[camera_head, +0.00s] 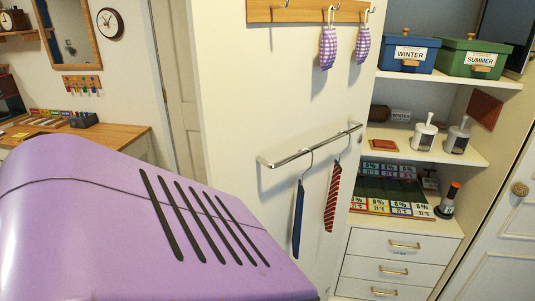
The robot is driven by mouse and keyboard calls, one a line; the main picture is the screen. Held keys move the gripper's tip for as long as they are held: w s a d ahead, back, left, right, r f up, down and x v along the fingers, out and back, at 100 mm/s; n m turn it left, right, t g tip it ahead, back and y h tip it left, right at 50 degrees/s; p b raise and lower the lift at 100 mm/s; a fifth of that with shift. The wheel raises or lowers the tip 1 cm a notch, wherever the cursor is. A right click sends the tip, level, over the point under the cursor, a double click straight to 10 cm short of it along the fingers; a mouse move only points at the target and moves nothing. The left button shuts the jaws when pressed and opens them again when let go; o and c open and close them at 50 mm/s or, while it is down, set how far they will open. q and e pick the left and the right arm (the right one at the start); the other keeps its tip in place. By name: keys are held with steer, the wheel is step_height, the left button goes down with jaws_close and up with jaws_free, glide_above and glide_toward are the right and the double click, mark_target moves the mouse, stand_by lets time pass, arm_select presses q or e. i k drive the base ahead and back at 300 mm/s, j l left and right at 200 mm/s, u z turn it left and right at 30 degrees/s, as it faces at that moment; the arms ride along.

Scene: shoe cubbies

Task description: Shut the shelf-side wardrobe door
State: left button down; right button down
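A tall white panel (230,120) stands in the middle of the head view. It looks like the inner face of an open wardrobe door. It carries a wooden hook strip (290,10), two purple checked sachets and a metal rail (310,147) with a blue tie and a red striped tie. To its right is an open shelf unit (445,148). A white panelled door (500,240) with a round wooden knob (519,188) stands at the far right. I cannot tell for sure which door is the shelf-side one. Neither gripper is in view.
The shelves hold a blue WINTER box (407,53), a green SUMMER box (473,59), two white dispensers and a sample board (390,190) above drawers (395,270). A wooden-topped counter (125,137) is at left. The lower left is blocked at close range.

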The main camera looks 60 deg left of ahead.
mark_target(264, 96)
steer(key=k+j, duration=0.35)
steer(key=k+j+z, duration=0.1)
steer(key=k+j, duration=0.2)
steer(key=j, duration=0.2)
steer(key=k+j, duration=0.1)
steer(key=j, duration=0.25)
steer(key=k+j, duration=0.1)
steer(key=j, duration=0.25)
steer(key=k+j+z, duration=0.1)
steer(key=j, duration=1.9)
steer(key=i+j, duration=0.1)
steer(key=j, duration=0.5)
